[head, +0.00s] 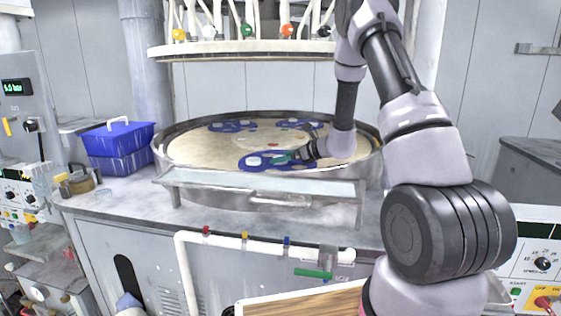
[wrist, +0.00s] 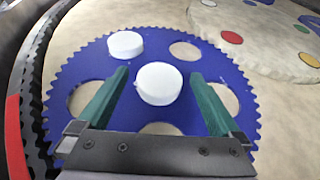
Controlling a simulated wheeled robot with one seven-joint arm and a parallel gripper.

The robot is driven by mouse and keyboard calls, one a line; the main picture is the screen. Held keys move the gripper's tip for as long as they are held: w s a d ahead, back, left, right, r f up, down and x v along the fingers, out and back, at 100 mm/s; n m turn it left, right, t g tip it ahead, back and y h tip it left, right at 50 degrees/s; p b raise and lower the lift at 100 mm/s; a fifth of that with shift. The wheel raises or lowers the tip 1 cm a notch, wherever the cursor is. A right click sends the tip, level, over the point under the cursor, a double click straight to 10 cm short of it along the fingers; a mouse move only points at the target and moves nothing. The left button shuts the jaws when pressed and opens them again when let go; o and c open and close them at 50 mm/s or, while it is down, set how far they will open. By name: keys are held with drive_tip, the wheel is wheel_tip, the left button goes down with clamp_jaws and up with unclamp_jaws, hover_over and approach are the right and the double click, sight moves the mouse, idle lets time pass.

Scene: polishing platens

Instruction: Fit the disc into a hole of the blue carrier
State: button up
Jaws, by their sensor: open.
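The blue toothed carrier (wrist: 90,66) lies flat on the beige platen and has several round holes. It also shows at the platen's front in the head view (head: 245,166). A white disc (wrist: 159,86) is near the carrier's middle, between my fingers, with a gap on each side. A second white disc (wrist: 125,45) is at the carrier's upper-left hole position; its seating depth is unclear. The upper-right hole (wrist: 185,50), left hole, right hole and lower hole look empty. My gripper (wrist: 159,75) is open, its green fingers low over the carrier. It also shows in the head view (head: 284,157).
More blue carriers (head: 233,126) with white pieces lie farther back on the platen. A raised metal rim (head: 160,150) rings it. An upper platen (head: 245,48) hangs above. A blue box (head: 120,145) stands at left. A cream hub (wrist: 262,50) with coloured dots lies beside the carrier.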

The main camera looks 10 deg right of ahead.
drive_tip(key=c, duration=1.5)
wheel_tip(320, 180, up, 8)
drive_tip(key=shift+r, duration=0.1)
drive_tip(key=s+a+r+n+g+y, duration=0.1)
drive_tip(key=s+a+n+g+y, duration=0.25)
drive_tip(key=s, duration=0.25)
drive_tip(key=shift+n+g+h, duration=0.25)
drive_tip(key=shift+n+g, duration=0.2)
drive_tip(key=shift+g, duration=0.1)
drive_tip(key=f, duration=0.3)
drive_tip(key=s+f, duration=0.1)
drive_tip(key=f, duration=0.1)
drive_tip(key=shift+a, duration=0.2)
drive_tip(key=shift+f, duration=2.25)
